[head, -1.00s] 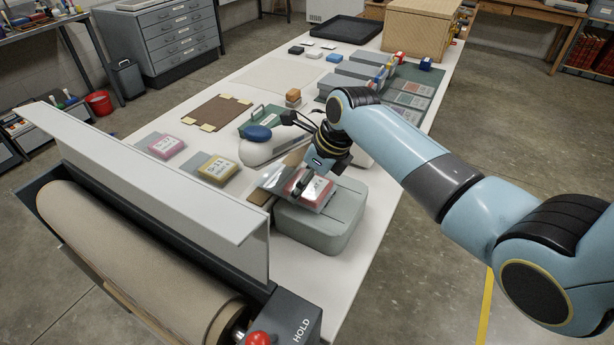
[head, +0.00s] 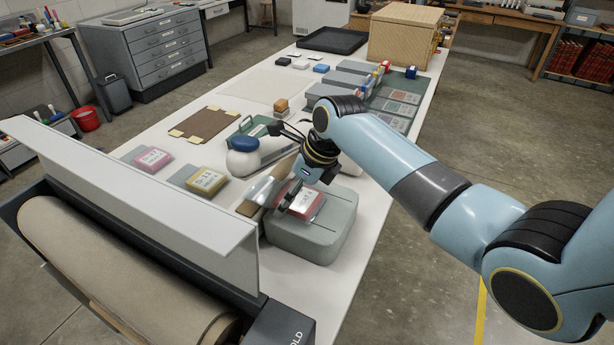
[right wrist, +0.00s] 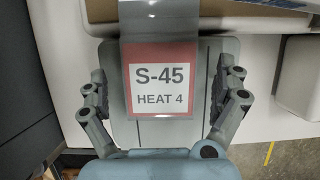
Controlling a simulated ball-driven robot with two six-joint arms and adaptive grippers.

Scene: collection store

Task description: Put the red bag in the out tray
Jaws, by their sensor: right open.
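The red bag (head: 312,207) lies on top of a rounded grey block near the front of the table. In the right wrist view its label (right wrist: 163,88) reads S-45 HEAT 4, and its clear upper part runs off the top of the picture. My right gripper (head: 298,197) is over the bag. In the right wrist view my right gripper (right wrist: 160,95) is open, with one finger on each side of the bag and gaps between. A shallow black tray (head: 332,40) lies at the far end of the table; I see no label on it. My left gripper is out of view.
The grey block (head: 312,238) stands near the table's right edge. A yellow bag (head: 205,180) and a pink bag (head: 152,158) lie to the left. A large roller machine (head: 130,210) fills the front left. A wicker box (head: 405,35) stands beside the black tray.

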